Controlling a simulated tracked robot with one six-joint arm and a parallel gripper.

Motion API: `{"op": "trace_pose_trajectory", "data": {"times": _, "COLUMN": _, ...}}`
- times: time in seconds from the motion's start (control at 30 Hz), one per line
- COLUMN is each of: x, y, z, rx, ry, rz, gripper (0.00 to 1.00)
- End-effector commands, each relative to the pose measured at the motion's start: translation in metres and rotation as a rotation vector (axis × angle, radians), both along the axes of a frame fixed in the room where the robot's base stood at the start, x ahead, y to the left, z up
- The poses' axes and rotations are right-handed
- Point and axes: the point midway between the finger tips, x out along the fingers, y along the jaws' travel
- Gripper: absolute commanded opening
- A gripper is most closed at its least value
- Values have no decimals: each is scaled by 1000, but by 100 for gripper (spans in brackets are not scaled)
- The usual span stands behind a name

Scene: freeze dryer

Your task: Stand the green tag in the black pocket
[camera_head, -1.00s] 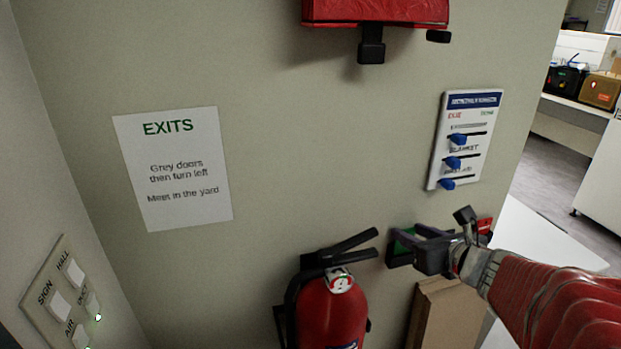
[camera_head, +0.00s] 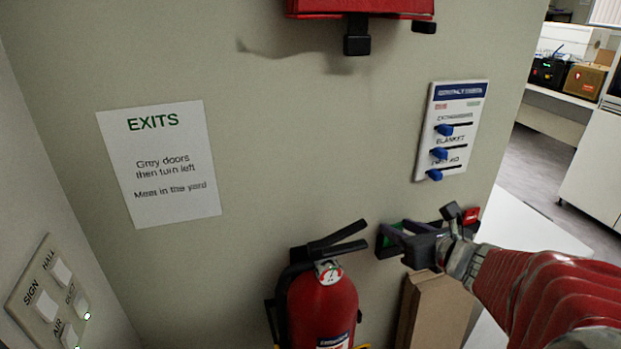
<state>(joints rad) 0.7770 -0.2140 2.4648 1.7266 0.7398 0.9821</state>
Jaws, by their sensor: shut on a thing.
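My gripper (camera_head: 397,233) is at the wall, right of the fire extinguisher, with its fingers shut. A small patch of the green tag (camera_head: 386,241) shows at the fingertips, and the fingers hide most of it. A dark holder with the black pocket (camera_head: 379,251) is on the wall right behind the gripper. A red piece (camera_head: 471,215) shows at the holder's right end. I cannot tell whether the tag is inside the pocket or only in front of it.
A red fire extinguisher (camera_head: 322,307) hangs close to the left of the gripper. A cardboard box (camera_head: 432,311) stands below it. A white board with blue sliders (camera_head: 451,132) is on the wall above. A red case (camera_head: 361,8) hangs higher up.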

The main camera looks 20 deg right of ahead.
Motion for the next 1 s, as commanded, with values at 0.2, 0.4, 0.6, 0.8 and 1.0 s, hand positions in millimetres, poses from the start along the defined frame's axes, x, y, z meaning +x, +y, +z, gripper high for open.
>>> {"op": "trace_pose_trajectory", "data": {"times": 0.2, "x": 0, "y": 0, "z": -3, "rx": 0, "ry": 0, "rz": 0, "gripper": 16}}
{"op": "trace_pose_trajectory", "data": {"times": 0.4, "x": 0, "y": 0, "z": -7, "rx": 1, "ry": 0, "rz": 0, "gripper": 16}}
{"op": "trace_pose_trajectory", "data": {"times": 0.6, "x": 0, "y": 0, "z": -8, "rx": 0, "ry": 0, "rz": 0, "gripper": 16}}
{"op": "trace_pose_trajectory", "data": {"times": 0.8, "x": 0, "y": 0, "z": -8, "rx": 0, "ry": 0, "rz": 0, "gripper": 41}}
{"op": "trace_pose_trajectory", "data": {"times": 1.0, "x": 0, "y": 0, "z": -8, "rx": 0, "ry": 0, "rz": 0, "gripper": 55}}
